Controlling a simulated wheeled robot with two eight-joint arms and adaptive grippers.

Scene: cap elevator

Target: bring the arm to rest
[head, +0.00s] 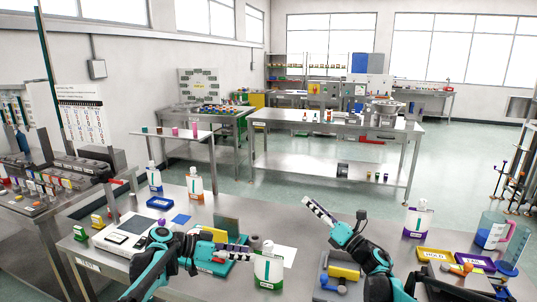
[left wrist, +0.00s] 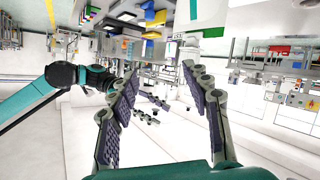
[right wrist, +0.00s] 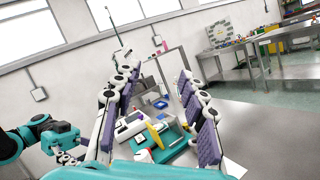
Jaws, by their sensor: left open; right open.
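My left gripper (head: 232,250) reaches rightward, low over the near steel table (head: 190,215), beside a white bottle with a green label (head: 268,268). In the left wrist view its fingers (left wrist: 158,76) stand apart with nothing between them. My right gripper (head: 312,206) is raised above the table and points up and to the left. In the right wrist view its fingers (right wrist: 155,70) are spread and empty. Both grippers are open. I cannot tell whether the left gripper touches anything beneath it.
White bottles with orange (head: 195,184) and purple (head: 417,219) labels stand on the table. A blue tray (head: 160,203), a yellow tray (head: 436,255) and a purple tray (head: 474,261) lie there too. A clear jug (head: 490,231) is at the right. Open floor (head: 290,192) lies behind.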

